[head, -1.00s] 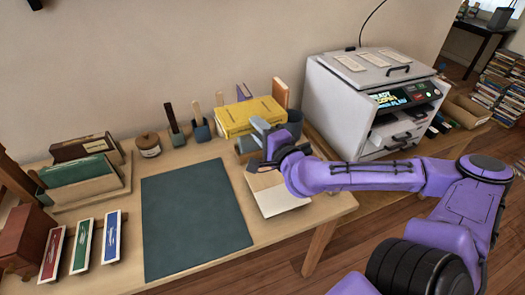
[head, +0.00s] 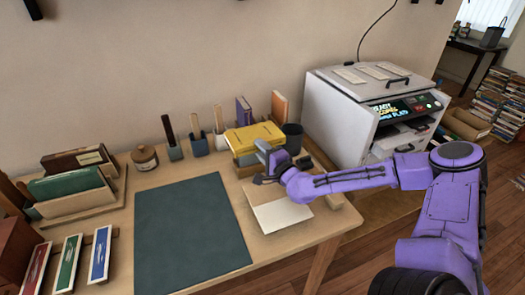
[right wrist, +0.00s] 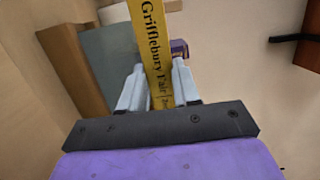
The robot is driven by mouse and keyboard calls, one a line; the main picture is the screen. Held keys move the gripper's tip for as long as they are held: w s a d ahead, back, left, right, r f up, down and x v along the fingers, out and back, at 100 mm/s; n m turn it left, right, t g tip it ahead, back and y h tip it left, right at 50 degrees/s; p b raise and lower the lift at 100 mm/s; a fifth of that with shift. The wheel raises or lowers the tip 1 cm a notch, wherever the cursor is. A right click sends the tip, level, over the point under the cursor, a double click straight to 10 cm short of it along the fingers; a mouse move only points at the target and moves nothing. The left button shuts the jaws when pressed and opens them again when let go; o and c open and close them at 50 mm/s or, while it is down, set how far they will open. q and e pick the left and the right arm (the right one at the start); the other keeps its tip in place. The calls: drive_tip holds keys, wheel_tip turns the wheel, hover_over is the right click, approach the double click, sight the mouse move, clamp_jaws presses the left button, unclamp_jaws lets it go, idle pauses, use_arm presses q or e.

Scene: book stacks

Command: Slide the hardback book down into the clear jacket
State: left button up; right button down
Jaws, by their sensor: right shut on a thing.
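The yellow hardback book (head: 255,136) is at the back right of the table, and its spine (right wrist: 157,50) reads "Grifflebury Fair" in the right wrist view. My right gripper (head: 266,158) is shut on it, with one pale finger on each side of the spine (right wrist: 158,88). A greyish, see-through-looking panel (right wrist: 112,55) stands beside the book in the wrist view; it may be the clear jacket. My arm hides the book's lower part, so I cannot tell how far it is inside the jacket. My left gripper is not in view.
A tan and cream sheet or folder (head: 280,212) lies in front of the book. A dark green mat (head: 190,240) covers the middle of the table. A dark cup (head: 293,138), upright books and a white copier (head: 345,120) stand close by on the right.

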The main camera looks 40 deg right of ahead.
drive_tip(key=shift+f+b, duration=0.6)
drive_tip(key=c, duration=0.8)
unclamp_jaws()
drive_tip(key=shift+r, duration=0.15)
drive_tip(key=s+p, duration=0.1)
drive_tip(key=s, duration=0.3)
drive_tip(key=s+p, duration=0.2)
drive_tip(key=s, duration=0.2)
drive_tip(key=s+r+p, duration=0.1)
drive_tip(key=s, duration=0.3)
drive_tip(key=shift+a+p, duration=0.25)
drive_tip(key=shift+p, duration=0.05)
